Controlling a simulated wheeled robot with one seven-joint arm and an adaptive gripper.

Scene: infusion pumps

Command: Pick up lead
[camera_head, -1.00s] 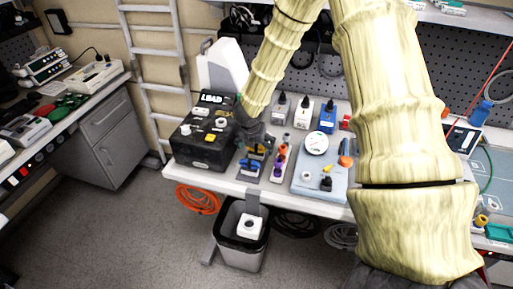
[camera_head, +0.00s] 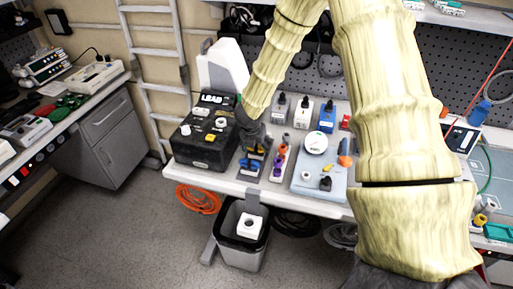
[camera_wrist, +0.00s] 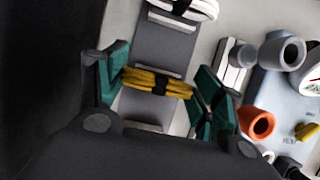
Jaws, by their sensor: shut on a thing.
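The lead is a yellow coiled bundle with a black tie at its middle (camera_wrist: 160,84). In the wrist view it lies across a grey strip-like holder (camera_wrist: 158,48), between the teal pads of my gripper (camera_wrist: 162,86). My gripper is shut on the bundle, with one pad at each end of it. In the head view my gripper (camera_head: 255,147) is low over the holder, beside the black box marked LEAD (camera_head: 203,147). The fingers and bundle are small and partly hidden there. I cannot tell whether the bundle is clear of the holder.
Purple and orange-topped items (camera_head: 279,161) stand close right of my gripper. A pale blue board with a gauge (camera_head: 316,144) lies beyond them. A waste bin (camera_head: 242,254) stands below the table's front edge (camera_head: 230,187).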

